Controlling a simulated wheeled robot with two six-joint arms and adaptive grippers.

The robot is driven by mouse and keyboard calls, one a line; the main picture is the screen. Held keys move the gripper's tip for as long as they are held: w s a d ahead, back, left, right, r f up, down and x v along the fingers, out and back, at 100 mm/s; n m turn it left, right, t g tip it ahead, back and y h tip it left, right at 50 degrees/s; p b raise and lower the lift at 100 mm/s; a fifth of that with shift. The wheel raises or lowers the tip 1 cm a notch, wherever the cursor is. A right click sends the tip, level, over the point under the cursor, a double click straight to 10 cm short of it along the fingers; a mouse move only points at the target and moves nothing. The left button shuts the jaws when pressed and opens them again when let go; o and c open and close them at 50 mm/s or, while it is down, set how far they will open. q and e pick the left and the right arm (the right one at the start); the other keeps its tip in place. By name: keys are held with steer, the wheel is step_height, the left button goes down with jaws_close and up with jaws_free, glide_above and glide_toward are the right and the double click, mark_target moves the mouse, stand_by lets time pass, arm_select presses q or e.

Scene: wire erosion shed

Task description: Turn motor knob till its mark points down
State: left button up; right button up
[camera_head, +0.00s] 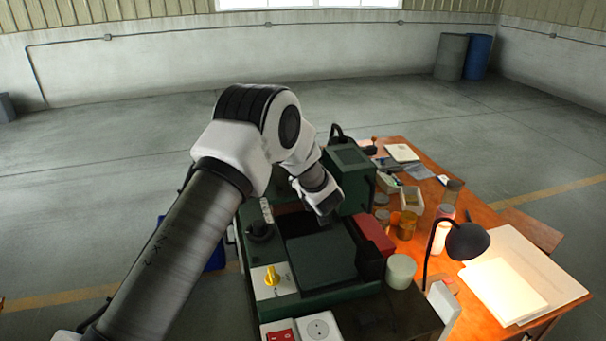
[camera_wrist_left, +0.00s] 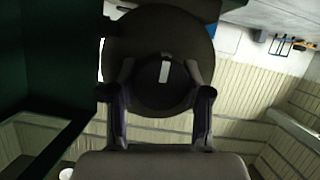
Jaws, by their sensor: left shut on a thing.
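The motor knob (camera_wrist_left: 164,100) is a dark round knob in front of a larger dark disc (camera_wrist_left: 160,22) in the left wrist view. A white mark (camera_wrist_left: 164,71) on it points straight to the top of that picture. That view looks upside down, with floor at its top, so the mark points towards the floor. My left gripper (camera_wrist_left: 160,112) is shut on the knob, one finger on each side. In the head view my left gripper (camera_head: 325,205) is at the green machine (camera_head: 348,160), and the knob is hidden there. My right gripper is not in view.
A yellow knob (camera_head: 271,276) sits on the machine's front panel. A white socket and red switch block (camera_head: 318,328) is below it. An orange table (camera_head: 470,215) at right holds jars, a black lamp (camera_head: 467,241) and papers (camera_head: 530,270).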

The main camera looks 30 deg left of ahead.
arm_select(q)
steer(key=shift+f, duration=0.1)
steer(key=o, duration=1.2)
steer(key=shift+c, duration=0.2)
steer(key=v, duration=1.2)
steer(key=shift+a, duration=0.1)
